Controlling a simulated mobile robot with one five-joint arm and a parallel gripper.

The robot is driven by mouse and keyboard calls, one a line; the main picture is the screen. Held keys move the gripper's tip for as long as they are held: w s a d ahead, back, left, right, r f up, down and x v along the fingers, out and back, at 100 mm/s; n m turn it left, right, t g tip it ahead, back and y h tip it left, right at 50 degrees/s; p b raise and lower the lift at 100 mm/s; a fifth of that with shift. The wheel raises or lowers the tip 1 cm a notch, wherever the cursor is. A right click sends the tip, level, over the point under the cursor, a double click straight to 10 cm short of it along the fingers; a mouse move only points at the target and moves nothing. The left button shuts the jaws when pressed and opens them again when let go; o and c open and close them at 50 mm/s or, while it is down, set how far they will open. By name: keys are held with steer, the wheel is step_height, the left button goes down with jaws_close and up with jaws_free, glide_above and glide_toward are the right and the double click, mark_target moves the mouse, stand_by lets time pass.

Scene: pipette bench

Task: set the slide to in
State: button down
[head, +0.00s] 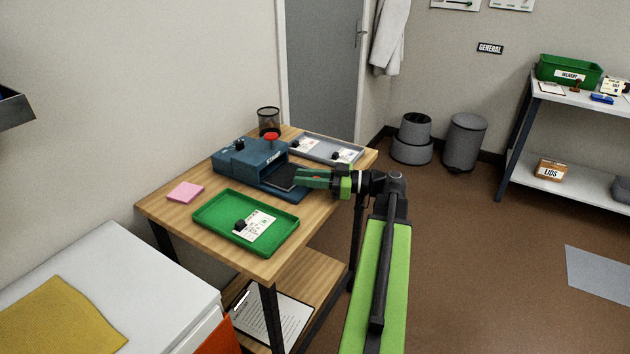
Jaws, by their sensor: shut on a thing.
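A blue machine (236,163) with a red knob on top and a label on its front stands on the wooden table. Its slide, a dark flat plate (279,179), sticks out of the machine's front opening toward the right, above the blue base. My gripper (299,176) reaches in from the right and is shut at the slide's outer end. The jaws hide the part of the slide that they hold. How far the plate reaches inside the machine is hidden.
A green tray (206,215) with a card and a black-handled piece lies in front. A grey tray (318,150) with cards and a mesh cup (269,120) stand behind. A pink pad (186,192) lies left. Bare wood (165,208) shows at the near left.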

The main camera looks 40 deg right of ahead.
steer(key=shift+w, duration=0.3)
steer(key=c, duration=1.3)
jaws_free()
steer(key=shift+s, duration=0.1)
steer(key=v, duration=1.7)
steer(key=shift+d, duration=0.15)
